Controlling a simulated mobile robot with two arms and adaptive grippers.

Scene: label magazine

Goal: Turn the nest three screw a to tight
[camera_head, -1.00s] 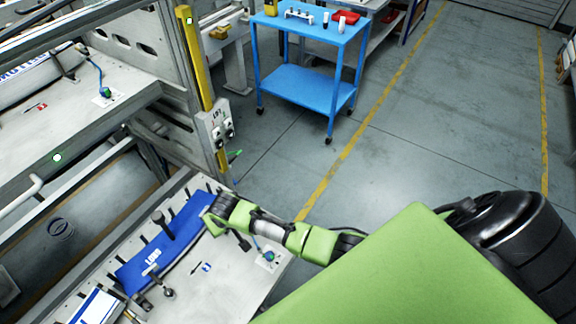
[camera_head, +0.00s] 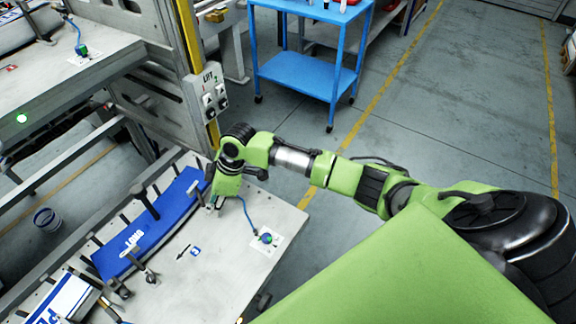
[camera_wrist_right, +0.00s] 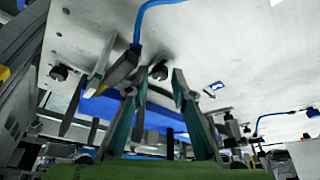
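My right gripper (camera_head: 216,204) points down at the right end of the blue piece with white lettering (camera_head: 140,240) on the pale plate (camera_head: 235,278). In the right wrist view my right gripper (camera_wrist_right: 159,78) has its two fingers apart. A small dark knob (camera_wrist_right: 159,70) shows between and beyond the fingertips, with no clear contact. Another dark knob (camera_wrist_right: 60,72) is to the left. I cannot tell which one is nest three screw a, or how tight it is. The blue piece (camera_wrist_right: 105,108) shows behind the fingers. My left gripper is not in view.
Dark posts (camera_head: 144,200) and clamps (camera_head: 143,262) stand along the blue piece. A blue cable (camera_head: 246,214) runs near my right gripper to a round fitting (camera_head: 267,238). A yellow column (camera_head: 190,50) with a switch box (camera_head: 206,92) rises behind. The plate's front is mostly clear.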

